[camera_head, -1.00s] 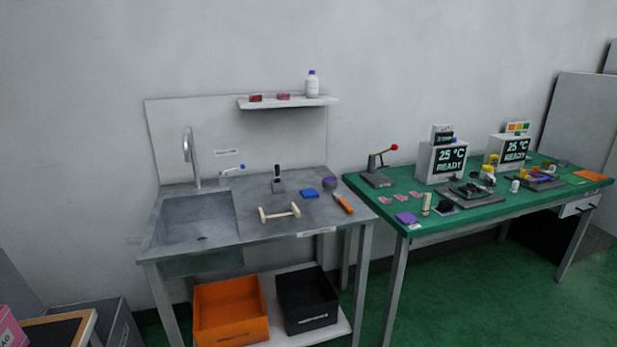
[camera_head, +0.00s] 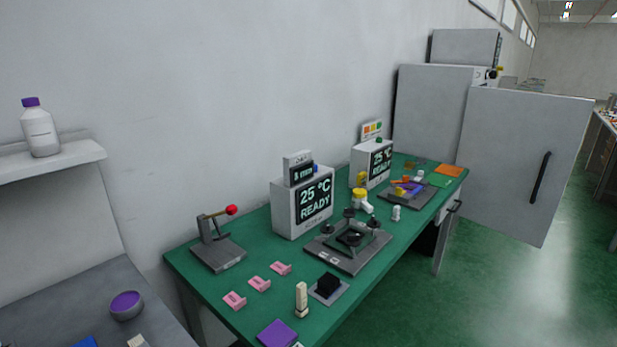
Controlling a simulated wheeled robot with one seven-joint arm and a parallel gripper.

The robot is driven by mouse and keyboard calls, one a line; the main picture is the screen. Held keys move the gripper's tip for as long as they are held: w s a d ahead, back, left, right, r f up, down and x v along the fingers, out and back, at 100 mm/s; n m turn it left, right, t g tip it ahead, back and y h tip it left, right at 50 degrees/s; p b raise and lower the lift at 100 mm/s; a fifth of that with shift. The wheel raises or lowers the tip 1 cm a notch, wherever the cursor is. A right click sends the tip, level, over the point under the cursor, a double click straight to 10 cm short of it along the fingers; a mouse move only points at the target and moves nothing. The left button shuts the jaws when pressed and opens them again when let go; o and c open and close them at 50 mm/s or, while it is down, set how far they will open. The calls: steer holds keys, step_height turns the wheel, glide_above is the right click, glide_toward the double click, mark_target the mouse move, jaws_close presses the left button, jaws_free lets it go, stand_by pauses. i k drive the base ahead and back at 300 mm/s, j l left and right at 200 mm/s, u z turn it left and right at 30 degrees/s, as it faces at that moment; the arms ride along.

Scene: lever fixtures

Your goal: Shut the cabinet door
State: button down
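The grey cabinet (camera_head: 432,112) stands against the wall at the right, beyond the far end of the green bench. Its grey door (camera_head: 522,160) stands swung open, out into the room past the bench end. A dark vertical handle (camera_head: 540,177) is on the door near its free edge. The cabinet's inside is hidden behind the door and the bench. My gripper is not in view.
A green-topped bench (camera_head: 375,270) with two display units (camera_head: 303,203) and small items runs along the wall towards the cabinet. A steel bench (camera_head: 70,300) is at lower left. Green floor (camera_head: 480,300) is clear right of the bench.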

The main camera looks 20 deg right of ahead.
mark_target(519, 149)
steer(key=i+l+z, duration=0.2)
steer(key=i+z, duration=1.05)
steer(key=i+j+z, duration=0.15)
steer(key=i, duration=1)
